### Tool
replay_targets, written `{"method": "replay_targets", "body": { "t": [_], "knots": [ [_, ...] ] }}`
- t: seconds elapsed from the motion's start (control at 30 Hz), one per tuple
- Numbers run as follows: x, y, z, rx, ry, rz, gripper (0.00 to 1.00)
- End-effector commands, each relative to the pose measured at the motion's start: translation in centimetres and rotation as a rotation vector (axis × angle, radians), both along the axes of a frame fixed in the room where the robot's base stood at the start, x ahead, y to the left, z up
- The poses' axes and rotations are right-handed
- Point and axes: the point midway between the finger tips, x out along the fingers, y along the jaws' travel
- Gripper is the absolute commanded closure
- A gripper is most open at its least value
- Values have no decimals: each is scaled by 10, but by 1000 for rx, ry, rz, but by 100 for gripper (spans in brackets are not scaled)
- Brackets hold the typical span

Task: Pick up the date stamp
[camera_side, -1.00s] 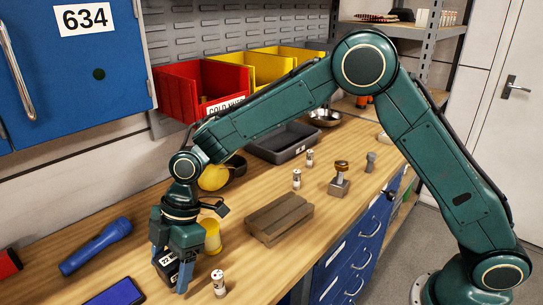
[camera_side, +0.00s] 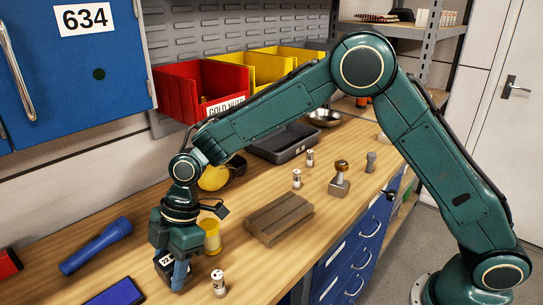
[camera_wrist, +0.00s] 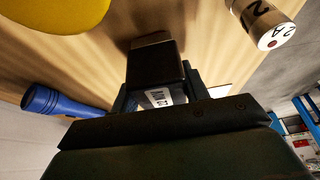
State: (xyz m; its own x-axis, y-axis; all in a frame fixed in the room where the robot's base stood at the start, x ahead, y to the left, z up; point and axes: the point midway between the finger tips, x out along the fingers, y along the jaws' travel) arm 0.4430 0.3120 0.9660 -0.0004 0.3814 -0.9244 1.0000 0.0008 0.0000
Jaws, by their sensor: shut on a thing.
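The date stamp (camera_side: 164,265), a small black block with a white printed label, is between the fingers of my gripper (camera_side: 171,266) at the front left of the bench in the side view. My gripper is shut on it and points down. In the wrist view the black stamp (camera_wrist: 155,66) sits at the middle between my fingers, its white label facing the camera. I cannot tell whether its base touches the bench; the fingers hide part of it.
A white battery-like cylinder (camera_side: 218,283) stands close right of my gripper and a yellow cup (camera_side: 211,237) just behind. A blue flashlight (camera_side: 97,246) lies left, a blue box (camera_side: 116,293) in front left. A grooved brown block (camera_side: 278,217) and wooden-handled stamp (camera_side: 340,179) are farther right.

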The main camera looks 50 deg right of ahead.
Motion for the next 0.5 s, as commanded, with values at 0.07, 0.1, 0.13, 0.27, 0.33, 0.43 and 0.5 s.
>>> {"method": "replay_targets", "body": {
  "t": [0.07, 0.1, 0.13, 0.27, 0.33, 0.43, 0.5],
  "knots": [
    [0, 0, 0, 1, -1, 0, 79],
    [0, 0, 1, 1, -1, 0, 79],
    [0, 0, 1, 1, -1, 1, 79],
    [1, 0, 6, 1, -2, 0, 79],
    [1, 0, 11, 2, -3, -1, 79],
    [1, 0, 21, 2, -4, -1, 79],
    [1, 0, 30, 3, -4, 1, 79]
  ]
}}
